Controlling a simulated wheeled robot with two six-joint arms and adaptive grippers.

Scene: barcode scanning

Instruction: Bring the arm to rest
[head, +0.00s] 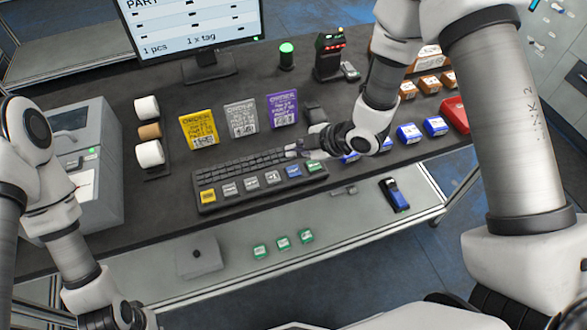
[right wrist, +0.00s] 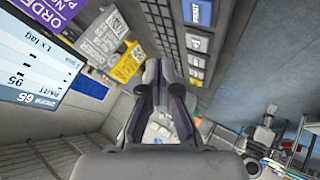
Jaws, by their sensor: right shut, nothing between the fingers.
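My right arm reaches in from the right of the head view, over the dark workbench (head: 120,235). My right gripper (head: 296,149) is above the right end of the black key panel (head: 260,180). In the right wrist view its dark fingers (right wrist: 160,75) are together with nothing between them. I cannot tell whether the fingertips touch the panel. My left arm hangs at the lower left. Only part of my left gripper (head: 110,318) shows at the bottom edge, and its fingers are hidden.
Yellow (head: 198,128), grey (head: 240,119) and purple (head: 283,110) order cards stand behind the panel. A monitor (head: 190,25), a green lamp (head: 287,55) and a black device with red lights (head: 330,58) are at the back. A grey printer (head: 75,150) stands left. Blue and orange boxes sit right.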

